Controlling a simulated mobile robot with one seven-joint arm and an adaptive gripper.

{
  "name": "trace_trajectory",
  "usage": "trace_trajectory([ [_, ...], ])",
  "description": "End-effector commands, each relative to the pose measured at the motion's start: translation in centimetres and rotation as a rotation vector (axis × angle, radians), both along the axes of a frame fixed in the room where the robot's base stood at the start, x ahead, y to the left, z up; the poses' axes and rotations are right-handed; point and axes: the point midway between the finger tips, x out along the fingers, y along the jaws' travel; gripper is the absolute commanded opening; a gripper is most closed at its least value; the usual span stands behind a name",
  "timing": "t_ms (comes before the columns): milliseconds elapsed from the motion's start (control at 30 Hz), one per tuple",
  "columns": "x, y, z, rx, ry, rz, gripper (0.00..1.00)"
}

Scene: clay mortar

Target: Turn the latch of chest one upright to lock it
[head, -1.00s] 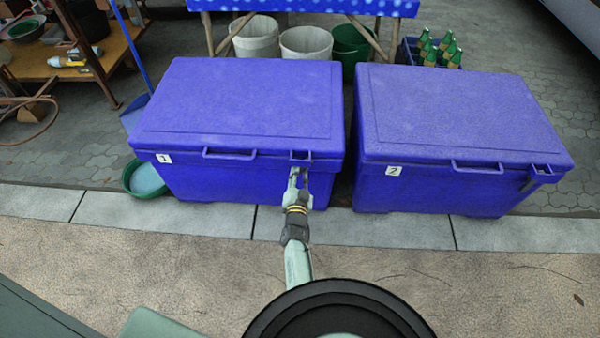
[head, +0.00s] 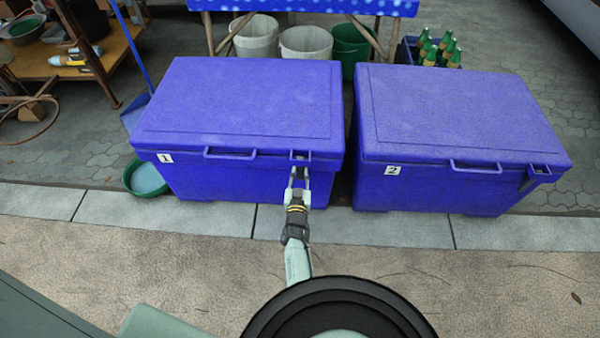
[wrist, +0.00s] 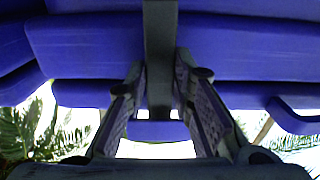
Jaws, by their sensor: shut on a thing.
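Chest one (head: 250,100) is a blue lidded box at the left, with a label "1" on its front and its lid down. My gripper (head: 299,174) is at the chest's front, just below the blue bracket (head: 300,155) at the lid's right front. In the wrist view the latch (wrist: 160,50) is a dark grey bar running straight down the picture between the fingers. My gripper (wrist: 155,85) is shut on it, one finger on each side. In the head view the latch is mostly hidden by the fingers and bracket.
Chest two (head: 455,115) stands to the right across a narrow gap, lid down. A green basin (head: 146,179) is at chest one's left front corner. Buckets (head: 306,44) and a bottle crate (head: 409,50) are behind. The pavement in front (head: 400,245) is clear.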

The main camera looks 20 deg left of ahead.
Motion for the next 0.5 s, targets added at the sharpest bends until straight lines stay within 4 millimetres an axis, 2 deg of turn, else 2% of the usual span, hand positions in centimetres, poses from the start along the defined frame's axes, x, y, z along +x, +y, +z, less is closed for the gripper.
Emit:
trace_trajectory([
  [367,0.21,0.03,0.25,-0.008,-0.006,0.0,0.0],
  [400,0.21,0.03,0.25,-0.008,-0.006,0.0,0.22],
  [500,0.18,0.03,0.22,-0.007,-0.006,0.0,0.29],
])
